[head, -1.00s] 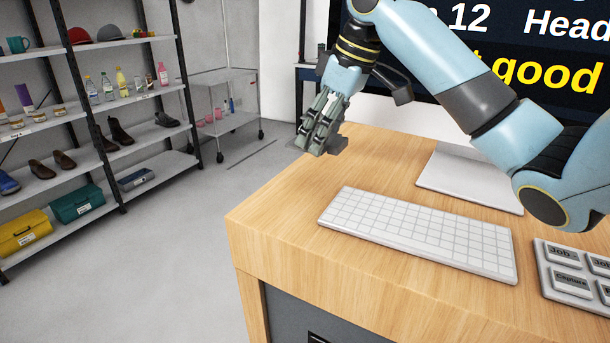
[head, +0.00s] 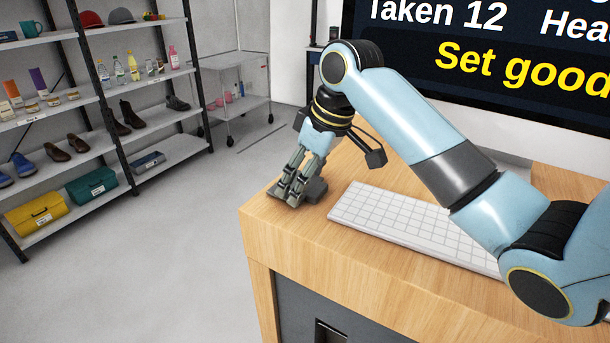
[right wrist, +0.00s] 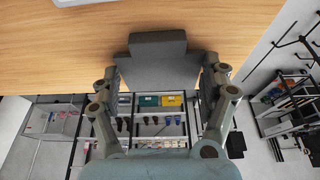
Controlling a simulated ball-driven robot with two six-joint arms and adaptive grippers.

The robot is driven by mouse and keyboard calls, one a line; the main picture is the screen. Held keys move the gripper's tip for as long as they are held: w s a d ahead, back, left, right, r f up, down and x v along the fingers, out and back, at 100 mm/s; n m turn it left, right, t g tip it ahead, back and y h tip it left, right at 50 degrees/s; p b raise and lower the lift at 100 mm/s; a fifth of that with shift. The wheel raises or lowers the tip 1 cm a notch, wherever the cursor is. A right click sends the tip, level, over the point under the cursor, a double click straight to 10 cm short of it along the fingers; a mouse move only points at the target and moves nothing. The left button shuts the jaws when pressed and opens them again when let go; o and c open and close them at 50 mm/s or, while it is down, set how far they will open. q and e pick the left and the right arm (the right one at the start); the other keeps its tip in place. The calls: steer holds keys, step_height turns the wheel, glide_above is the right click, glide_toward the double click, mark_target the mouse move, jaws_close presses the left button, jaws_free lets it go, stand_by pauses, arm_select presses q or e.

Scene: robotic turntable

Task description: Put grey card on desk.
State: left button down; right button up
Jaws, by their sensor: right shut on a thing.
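The grey card (head: 315,189) is a dark grey flat piece with a narrower tab in the right wrist view (right wrist: 157,62). My right gripper (head: 292,190) is shut on it, with a finger on each side of the card in the right wrist view (right wrist: 160,82). The gripper points down at the left end of the wooden desk (head: 315,245). The card is at or just above the desk top; I cannot tell if it touches. Part of the card is hidden by the fingers. My left gripper is not in view.
A white keyboard (head: 405,222) lies right of the gripper, partly hidden by my right arm. A large screen (head: 480,55) stands behind. Shelves (head: 100,140) with shoes, bottles and boxes stand at the left, beyond open floor. The desk's front left corner is bare.

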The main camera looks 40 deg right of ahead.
steer(key=o, duration=1)
steer(key=shift+r, duration=0.15)
steer(key=shift+d+r, duration=0.1)
steer(key=shift+r, duration=0.25)
steer(key=b+v, duration=0.1)
steer(key=v, duration=1)
steer(key=shift+s, duration=0.15)
steer(key=shift+f, duration=0.1)
